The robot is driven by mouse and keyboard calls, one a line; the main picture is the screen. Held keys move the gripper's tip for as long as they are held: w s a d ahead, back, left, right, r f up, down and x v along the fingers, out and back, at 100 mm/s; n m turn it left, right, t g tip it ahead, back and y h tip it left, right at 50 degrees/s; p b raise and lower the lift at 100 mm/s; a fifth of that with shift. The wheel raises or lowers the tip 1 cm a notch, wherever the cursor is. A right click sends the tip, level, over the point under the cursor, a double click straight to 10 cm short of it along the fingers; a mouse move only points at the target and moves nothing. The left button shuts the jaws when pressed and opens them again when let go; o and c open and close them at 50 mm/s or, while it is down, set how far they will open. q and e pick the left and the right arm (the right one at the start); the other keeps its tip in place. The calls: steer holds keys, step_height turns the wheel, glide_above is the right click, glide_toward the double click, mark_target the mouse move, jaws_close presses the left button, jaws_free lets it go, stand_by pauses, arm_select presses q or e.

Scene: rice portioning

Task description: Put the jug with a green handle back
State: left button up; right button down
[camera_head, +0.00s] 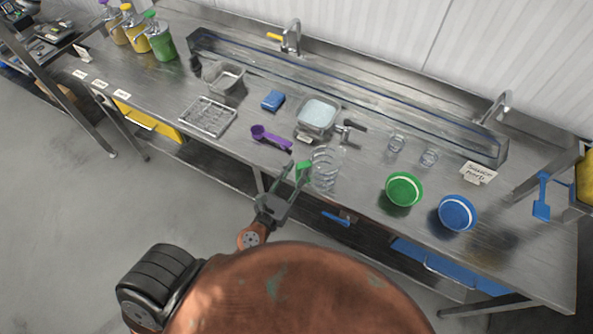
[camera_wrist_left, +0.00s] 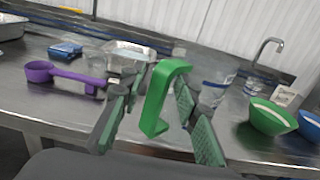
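The clear jug (camera_head: 326,170) stands near the front edge of the metal counter, with its green handle (camera_head: 303,171) towards the left. In the left wrist view the green handle (camera_wrist_left: 160,98) stands large between the fingers, and the jug's clear body is hard to make out behind it. My left gripper (camera_head: 288,180) is open at the handle. In the left wrist view gaps show between the handle and both fingers of the left gripper (camera_wrist_left: 158,132). My right gripper is not in view.
A purple scoop (camera_head: 270,138) lies left of the jug. A green bowl (camera_head: 404,189) and a blue bowl (camera_head: 457,213) stand to the right. Behind are a metal container (camera_head: 318,115), a blue sponge (camera_head: 273,100) and two small glasses. A wire rack (camera_head: 208,117) lies further left.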

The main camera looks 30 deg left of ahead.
arm_select(q)
steer(key=o, duration=1.8)
steer(key=shift+o, duration=0.2)
